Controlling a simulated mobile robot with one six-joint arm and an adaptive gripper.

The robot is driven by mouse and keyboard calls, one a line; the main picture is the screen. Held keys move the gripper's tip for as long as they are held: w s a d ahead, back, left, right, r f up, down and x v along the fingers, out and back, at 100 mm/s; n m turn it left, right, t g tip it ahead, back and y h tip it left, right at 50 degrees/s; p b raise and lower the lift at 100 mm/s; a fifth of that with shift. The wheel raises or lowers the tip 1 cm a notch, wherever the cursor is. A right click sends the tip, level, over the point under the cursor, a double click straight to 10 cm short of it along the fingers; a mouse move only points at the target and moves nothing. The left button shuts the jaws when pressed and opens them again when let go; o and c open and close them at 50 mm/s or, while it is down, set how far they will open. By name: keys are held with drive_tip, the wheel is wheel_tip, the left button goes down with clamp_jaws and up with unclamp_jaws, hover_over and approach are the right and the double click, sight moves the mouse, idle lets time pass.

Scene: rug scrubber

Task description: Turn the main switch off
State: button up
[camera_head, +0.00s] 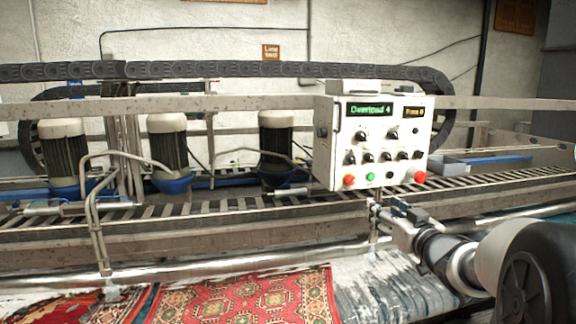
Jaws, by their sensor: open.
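The white control panel (337,110) is mounted on the machine's frame, right of centre. It has several black rotary knobs, a larger-looking one at the upper left (361,136) and a row of them below (386,157). Labels are too small to read, so I cannot tell which knob is the main switch. Along the bottom are a red button (349,180), a green button (370,177) and another red button (420,177). My gripper (374,207) is open and empty, in front of and below the panel, apart from the knobs.
The green display (370,109) reads "Overload 4"; a smaller yellow display (415,112) is beside it. A slatted conveyor bed (230,208) and metal rails run across the machine. Several motors (168,145) stand behind. A red patterned rug (245,295) lies in front.

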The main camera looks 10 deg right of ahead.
drive_tip(key=w, duration=0.1)
approach(353, 183)
drive_tip(key=shift+y, duration=0.3)
drive_tip(key=w, duration=0.9)
drive_tip(key=shift+w+a+f, duration=0.1)
drive_tip(key=shift+w+f, duration=0.05)
drive_tip(key=shift+w, duration=0.1)
drive_tip(key=c, duration=1)
